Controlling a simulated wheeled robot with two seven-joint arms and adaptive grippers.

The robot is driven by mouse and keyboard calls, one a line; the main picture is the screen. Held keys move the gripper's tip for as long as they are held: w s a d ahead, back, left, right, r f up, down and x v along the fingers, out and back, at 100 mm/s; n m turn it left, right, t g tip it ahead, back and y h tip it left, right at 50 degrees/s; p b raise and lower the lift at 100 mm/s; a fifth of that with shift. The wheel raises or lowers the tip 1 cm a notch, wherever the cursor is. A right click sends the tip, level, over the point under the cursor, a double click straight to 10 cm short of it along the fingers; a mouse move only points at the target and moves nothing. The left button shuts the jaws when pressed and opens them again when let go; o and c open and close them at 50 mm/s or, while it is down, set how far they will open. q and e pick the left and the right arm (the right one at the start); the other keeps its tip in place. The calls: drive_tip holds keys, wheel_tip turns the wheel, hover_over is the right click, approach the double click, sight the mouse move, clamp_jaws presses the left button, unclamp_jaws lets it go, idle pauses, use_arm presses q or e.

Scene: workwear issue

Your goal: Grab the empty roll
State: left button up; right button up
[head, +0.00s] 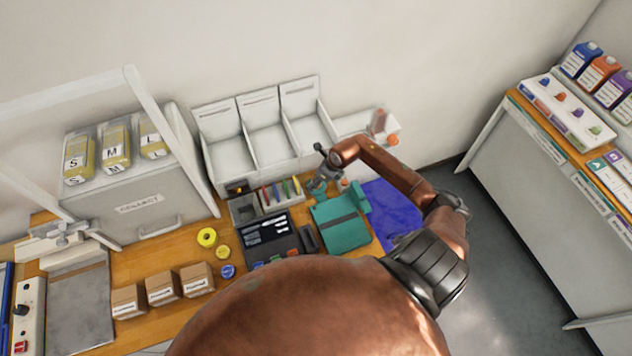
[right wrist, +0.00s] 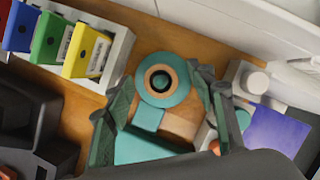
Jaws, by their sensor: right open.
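A round roll (right wrist: 161,80) with a teal outer ring, a tan ring and a dark centre shows in the right wrist view, on or against a teal body (right wrist: 145,148). I cannot tell whether it is the empty roll. My right gripper (right wrist: 165,98) is open, with one finger on each side of the roll and nothing clearly held. In the head view my right gripper (head: 324,181) is low over the back of the bench, by the teal items, and the roll is too small to make out. My left gripper is not in view.
Coloured holders (right wrist: 86,50) stand left of the gripper in the wrist view. Behind the bench are white bins (head: 265,135).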

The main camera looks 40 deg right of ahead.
drive_tip(key=c, duration=0.8)
drive_tip(key=shift+c, duration=0.2)
